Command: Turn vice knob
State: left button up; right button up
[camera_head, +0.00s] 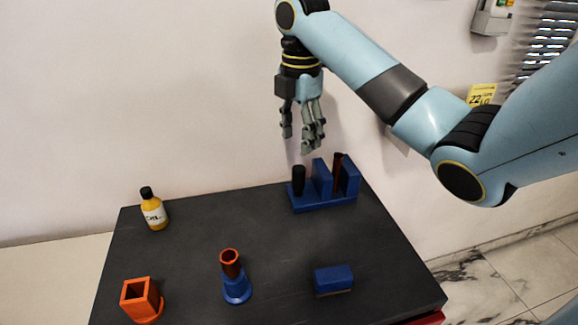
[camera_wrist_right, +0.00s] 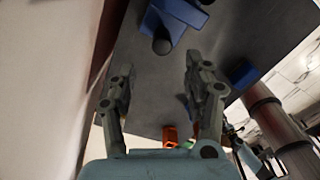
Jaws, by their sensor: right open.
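The blue vice (camera_head: 322,190) stands at the back right of the dark table, with upright blue jaws. A black knob (camera_head: 298,181) is at its left end, and a dark red piece shows between or beside the jaws. My right gripper (camera_head: 303,140) is open and empty, pointing down above the vice, apart from it. In the right wrist view the vice (camera_wrist_right: 181,12) and its rounded black knob (camera_wrist_right: 162,46) show at the top, beyond the gap between my open fingers (camera_wrist_right: 160,75). My left gripper is not in view.
On the dark table (camera_head: 190,265) are a yellow bottle (camera_head: 154,213), an orange square holder (camera_head: 141,298), a blue stand with an orange tube (camera_head: 236,289) and a blue block (camera_head: 333,280). A wall rises behind the table. The table's middle is clear.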

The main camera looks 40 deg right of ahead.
aim_at(299, 168)
jog(key=f+b, duration=0.2)
jog(key=f, duration=0.1)
jog(key=f+b, duration=0.1)
jog(key=b, duration=0.1)
jog(key=shift+s+f, duration=0.3)
notch_tip(299, 168, down, 3)
jog(key=shift+w+r+b, duration=0.15)
jog(key=shift+r+b, duration=0.05)
jog(key=shift+b, duration=0.15)
notch_tip(299, 168, down, 2)
jog(key=shift+f, duration=0.4)
jog(key=shift+c, duration=1.2)
grip_shut()
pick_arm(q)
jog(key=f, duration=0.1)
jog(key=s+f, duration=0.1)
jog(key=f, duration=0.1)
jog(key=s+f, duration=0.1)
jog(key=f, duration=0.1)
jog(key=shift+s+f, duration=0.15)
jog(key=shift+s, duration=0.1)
